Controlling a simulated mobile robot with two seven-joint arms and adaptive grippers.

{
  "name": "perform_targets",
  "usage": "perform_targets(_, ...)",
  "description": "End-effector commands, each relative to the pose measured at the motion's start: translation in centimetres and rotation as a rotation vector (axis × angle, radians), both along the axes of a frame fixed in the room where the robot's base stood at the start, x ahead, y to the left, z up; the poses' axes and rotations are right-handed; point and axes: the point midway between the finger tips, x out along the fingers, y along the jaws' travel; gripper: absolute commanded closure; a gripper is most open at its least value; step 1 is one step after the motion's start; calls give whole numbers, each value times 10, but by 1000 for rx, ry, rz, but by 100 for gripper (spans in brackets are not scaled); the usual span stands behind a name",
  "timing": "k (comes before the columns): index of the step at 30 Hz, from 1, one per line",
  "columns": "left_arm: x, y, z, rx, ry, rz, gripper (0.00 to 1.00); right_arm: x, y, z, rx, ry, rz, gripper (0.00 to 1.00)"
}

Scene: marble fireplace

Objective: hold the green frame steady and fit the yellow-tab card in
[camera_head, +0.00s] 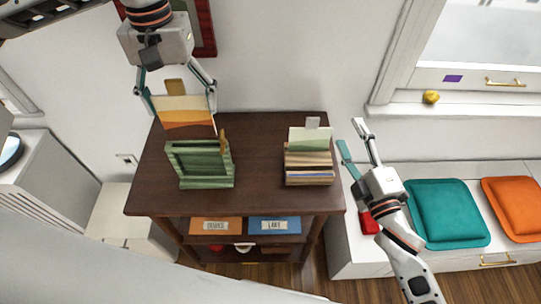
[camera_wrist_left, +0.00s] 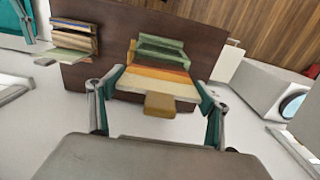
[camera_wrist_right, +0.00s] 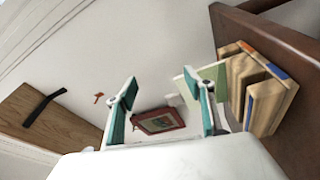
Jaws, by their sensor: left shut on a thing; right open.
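The green frame (camera_head: 200,164) stands on the left part of the dark wooden cabinet top. The card with orange and yellow bands (camera_head: 186,112) has a yellow-brown tab (camera_head: 175,87) on its upper edge. My left gripper (camera_head: 176,100) is shut on this card and holds it behind and above the frame. In the left wrist view the card (camera_wrist_left: 155,84) sits between the fingers, with the green frame (camera_wrist_left: 160,50) beyond it. My right gripper (camera_head: 351,138) is open and empty, right of the cabinet, away from the frame.
A wooden holder (camera_head: 309,167) with a pale green card (camera_head: 310,138) stands at the cabinet's right. The cabinet top (camera_head: 258,160) is clear between holder and frame. A bench with teal (camera_head: 447,212) and orange cushions is at right. A red thing (camera_head: 369,222) lies below my right gripper.

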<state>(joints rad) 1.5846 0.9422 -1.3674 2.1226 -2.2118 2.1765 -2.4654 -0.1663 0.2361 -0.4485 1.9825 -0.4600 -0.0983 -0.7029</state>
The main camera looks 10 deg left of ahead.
Motion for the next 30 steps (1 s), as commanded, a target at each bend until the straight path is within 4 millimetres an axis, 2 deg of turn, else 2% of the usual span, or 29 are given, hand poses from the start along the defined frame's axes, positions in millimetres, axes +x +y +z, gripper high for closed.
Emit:
perform_targets(1, 0, 0, 0, 0, 0, 0, 43, 5, 15, 25, -85, -109, 34, 47)
perform_targets(4, 0, 0, 0, 0, 0, 0, 43, 5, 47, 68, -277, -348, 95, 47)
perform_targets(6, 0, 0, 0, 0, 0, 0, 43, -4, 74, 87, -424, -529, 152, 47)
perform_targets(8, 0, 0, 0, 0, 0, 0, 43, -17, 97, 91, -537, -664, 209, 47)
perform_targets(12, 0, 0, 0, 0, 0, 0, 43, -52, 140, 81, -771, -961, 346, 47)
perform_targets(15, 0, 0, 0, 0, 0, 0, 43, -74, 160, 64, -911, -1144, 439, 47)
perform_targets(18, 0, 0, 0, 0, 0, 0, 43, -91, 170, 44, -1017, -1287, 516, 47)
perform_targets(24, 0, 0, 0, 0, 0, 0, 43, -107, 177, 19, -1122, -1433, 601, 47)
perform_targets(30, 0, 0, 0, 0, 0, 0, 43, -107, 193, 17, -1134, -1453, 610, 47)
